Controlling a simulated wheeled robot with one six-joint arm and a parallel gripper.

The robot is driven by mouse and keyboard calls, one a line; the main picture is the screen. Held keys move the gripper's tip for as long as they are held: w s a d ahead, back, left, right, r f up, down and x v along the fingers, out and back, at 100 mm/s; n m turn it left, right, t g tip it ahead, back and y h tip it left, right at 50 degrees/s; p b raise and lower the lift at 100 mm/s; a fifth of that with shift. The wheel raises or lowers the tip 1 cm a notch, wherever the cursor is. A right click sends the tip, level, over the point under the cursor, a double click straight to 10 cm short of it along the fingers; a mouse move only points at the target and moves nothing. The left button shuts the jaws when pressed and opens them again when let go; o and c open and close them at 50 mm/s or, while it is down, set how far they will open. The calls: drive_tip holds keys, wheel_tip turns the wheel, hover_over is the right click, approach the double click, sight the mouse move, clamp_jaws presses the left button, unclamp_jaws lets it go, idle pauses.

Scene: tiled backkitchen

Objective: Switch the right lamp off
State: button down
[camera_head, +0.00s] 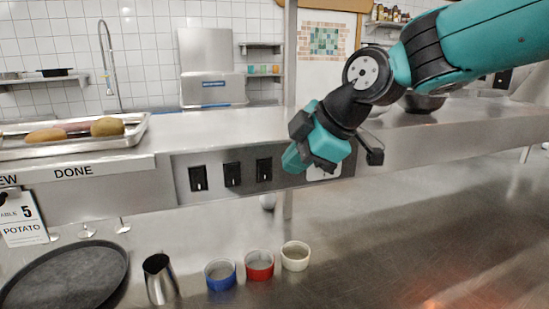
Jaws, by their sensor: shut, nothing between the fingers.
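Three black switches sit in a row on the grey panel on the shelf's front: a left switch (198,178), a middle switch (232,174) and a right switch (264,170). My gripper (294,160) is shut and empty. It is in front of the panel, just right of the right switch in the picture; I cannot tell whether it touches anything. A pale plate (325,173) on the panel is partly hidden behind my gripper. No lamp shows clearly. A reddish glow (465,293) lies on the steel counter at the lower right.
Below the shelf stand a metal cup (160,279), a blue bowl (220,275), a red bowl (259,265), a white bowl (295,256) and a dark round tray (70,277). A metal tray (138,124) with potatoes lies on the shelf. The right counter (400,220) is clear.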

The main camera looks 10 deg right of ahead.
sight(260, 179)
drive_tip(key=w+f+p, duration=0.1)
drive_tip(key=w+a+p, duration=0.1)
drive_tip(key=w+a+f+p, duration=0.1)
drive_tip(key=w, duration=0.1)
drive_tip(key=shift+a+f, duration=0.25)
drive_tip(key=shift+f, duration=0.1)
drive_tip(key=shift+w+a+f+p, duration=0.15)
drive_tip(key=shift+w+p, duration=0.2)
drive_tip(key=shift+w, duration=0.45)
